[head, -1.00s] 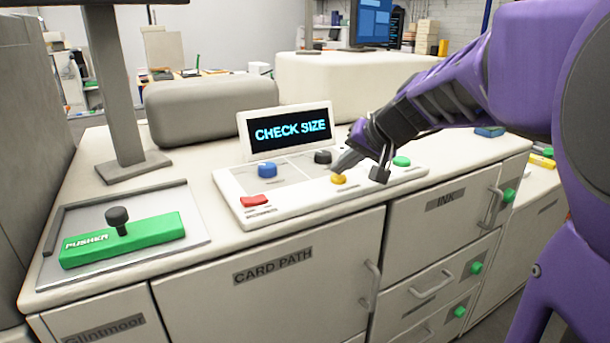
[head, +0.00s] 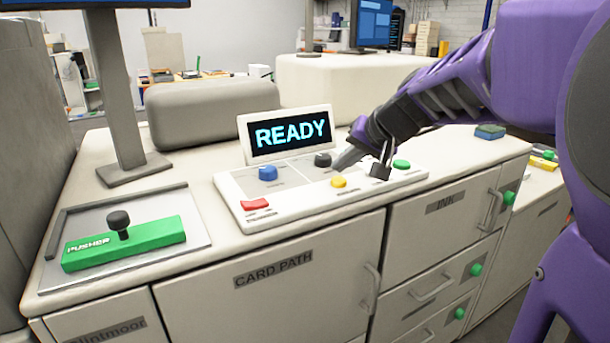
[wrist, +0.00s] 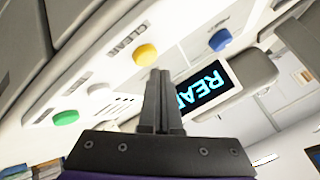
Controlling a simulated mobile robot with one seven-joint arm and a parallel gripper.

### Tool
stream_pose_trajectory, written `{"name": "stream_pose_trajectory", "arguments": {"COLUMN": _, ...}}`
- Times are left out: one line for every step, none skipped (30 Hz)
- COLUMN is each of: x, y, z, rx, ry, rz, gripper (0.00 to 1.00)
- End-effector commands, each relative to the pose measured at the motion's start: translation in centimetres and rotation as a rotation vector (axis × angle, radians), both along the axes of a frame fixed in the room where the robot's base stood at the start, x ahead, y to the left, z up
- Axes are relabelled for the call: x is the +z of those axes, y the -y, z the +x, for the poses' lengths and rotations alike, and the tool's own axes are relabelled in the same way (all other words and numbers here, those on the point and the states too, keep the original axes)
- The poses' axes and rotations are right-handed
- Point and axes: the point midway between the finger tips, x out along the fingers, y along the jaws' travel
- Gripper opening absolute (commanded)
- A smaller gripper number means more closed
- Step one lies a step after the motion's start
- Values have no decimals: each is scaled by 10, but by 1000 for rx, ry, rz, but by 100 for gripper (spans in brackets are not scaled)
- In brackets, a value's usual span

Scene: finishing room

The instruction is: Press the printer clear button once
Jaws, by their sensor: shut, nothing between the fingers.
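The clear button is yellow (head: 339,181) and sits near the front of the white control panel (head: 300,206). In the wrist view the yellow button (wrist: 146,54) has the word CLEAR printed beside it. My gripper (head: 342,166) is shut and empty, its tip just above and behind the yellow button. A small gap shows between them in the head view. The panel's display (head: 290,134) reads READY.
Other buttons on the panel are blue (head: 268,173), black (head: 322,159), red (head: 255,204) and green (head: 401,165). A green PUSHER block (head: 150,242) with a black knob lies at the left. A grey post (head: 120,100) stands behind it.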

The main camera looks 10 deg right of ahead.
Motion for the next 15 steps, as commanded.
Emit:
{"name": "stream_pose_trajectory", "arguments": {"x": 0, "y": 0, "z": 0, "rx": 0, "ry": 0, "rz": 0, "gripper": 0}}
{"name": "stream_pose_trajectory", "arguments": {"x": 0, "y": 0, "z": 0, "rx": 0, "ry": 0, "rz": 0, "gripper": 0}}
{"name": "stream_pose_trajectory", "arguments": {"x": 0, "y": 0, "z": 0, "rx": 1, "ry": -1, "rz": 0, "gripper": 0}}
{"name": "stream_pose_trajectory", "arguments": {"x": 0, "y": 0, "z": 0, "rx": 1, "ry": -1, "rz": 0, "gripper": 0}}
{"name": "stream_pose_trajectory", "arguments": {"x": 0, "y": 0, "z": 0, "rx": 1, "ry": -1, "rz": -1, "gripper": 0}}
{"name": "stream_pose_trajectory", "arguments": {"x": 0, "y": 0, "z": 0, "rx": 1, "ry": -1, "rz": -1, "gripper": 0}}
{"name": "stream_pose_trajectory", "arguments": {"x": 0, "y": 0, "z": 0, "rx": 1, "ry": -1, "rz": -1, "gripper": 0}}
{"name": "stream_pose_trajectory", "arguments": {"x": 0, "y": 0, "z": 0, "rx": 1, "ry": -1, "rz": -1, "gripper": 0}}
{"name": "stream_pose_trajectory", "arguments": {"x": 2, "y": 0, "z": 0, "rx": 1, "ry": -1, "rz": -1, "gripper": 0}}
{"name": "stream_pose_trajectory", "arguments": {"x": 3, "y": 0, "z": 0, "rx": 1, "ry": 0, "rz": -1, "gripper": 0}}
{"name": "stream_pose_trajectory", "arguments": {"x": 5, "y": 0, "z": 0, "rx": 1, "ry": 0, "rz": -1, "gripper": 0}}
{"name": "stream_pose_trajectory", "arguments": {"x": 8, "y": 0, "z": 0, "rx": 1, "ry": 0, "rz": -1, "gripper": 0}}
{"name": "stream_pose_trajectory", "arguments": {"x": 11, "y": 0, "z": 0, "rx": 1, "ry": 1, "rz": -1, "gripper": 0}}
{"name": "stream_pose_trajectory", "arguments": {"x": 14, "y": 0, "z": 0, "rx": 1, "ry": 1, "rz": -1, "gripper": 0}}
{"name": "stream_pose_trajectory", "arguments": {"x": 18, "y": 0, "z": 0, "rx": 2, "ry": 0, "rz": -1, "gripper": 0}}
